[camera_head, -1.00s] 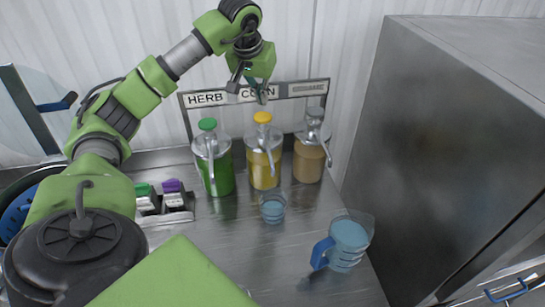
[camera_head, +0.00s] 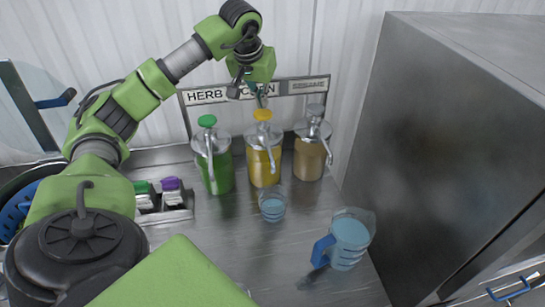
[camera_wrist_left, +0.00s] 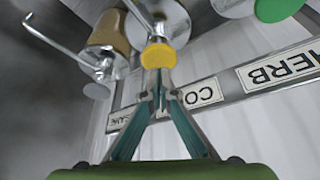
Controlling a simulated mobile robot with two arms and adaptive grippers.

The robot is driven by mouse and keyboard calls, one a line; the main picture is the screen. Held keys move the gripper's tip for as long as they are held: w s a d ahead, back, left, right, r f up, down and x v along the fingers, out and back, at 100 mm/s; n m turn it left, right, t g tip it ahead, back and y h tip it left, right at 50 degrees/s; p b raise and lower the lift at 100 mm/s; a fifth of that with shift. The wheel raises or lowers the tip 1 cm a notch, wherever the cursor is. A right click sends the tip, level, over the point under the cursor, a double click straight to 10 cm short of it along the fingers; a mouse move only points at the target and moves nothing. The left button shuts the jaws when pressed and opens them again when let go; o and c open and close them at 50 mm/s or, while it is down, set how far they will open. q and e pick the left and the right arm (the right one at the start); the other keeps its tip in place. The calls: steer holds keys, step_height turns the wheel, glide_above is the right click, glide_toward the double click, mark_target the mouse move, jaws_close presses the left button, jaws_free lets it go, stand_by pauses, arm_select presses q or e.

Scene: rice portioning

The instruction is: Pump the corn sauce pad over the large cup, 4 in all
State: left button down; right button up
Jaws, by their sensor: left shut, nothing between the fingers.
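The corn sauce bottle (camera_head: 263,166) holds yellow sauce under a metal pump topped by a yellow pad (camera_head: 263,115). The pad also shows in the left wrist view (camera_wrist_left: 158,56). My left gripper (camera_head: 262,103) is shut and empty, its fingertips just above the pad; I cannot tell whether they touch it. A small clear cup (camera_head: 272,207) stands below the corn spout. A larger clear cup with a blue handle (camera_head: 348,240) stands to the right and nearer, away from the spout. My right gripper is not in view.
The green herb bottle (camera_head: 215,170) stands left of the corn bottle and a brown-sauce bottle (camera_head: 309,158) right of it. A label rail (camera_head: 300,86) runs behind them. A tray with green and purple items (camera_head: 170,194) lies left. A steel cabinet (camera_head: 440,150) stands right.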

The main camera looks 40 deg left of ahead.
mark_target(262, 114)
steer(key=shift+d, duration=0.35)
arm_select(q)
steer(key=shift+f, duration=0.1)
steer(key=shift+d+f+b, duration=0.1)
steer(key=shift+f+b, duration=1.05)
steer(key=shift+f, duration=0.85)
steer(key=shift+s, duration=0.1)
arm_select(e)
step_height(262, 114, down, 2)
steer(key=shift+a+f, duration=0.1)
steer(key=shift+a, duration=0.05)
arm_select(q)
steer(key=shift+r+p, duration=2)
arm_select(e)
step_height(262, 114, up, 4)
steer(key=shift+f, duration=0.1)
arm_select(q)
steer(key=shift+f, duration=0.25)
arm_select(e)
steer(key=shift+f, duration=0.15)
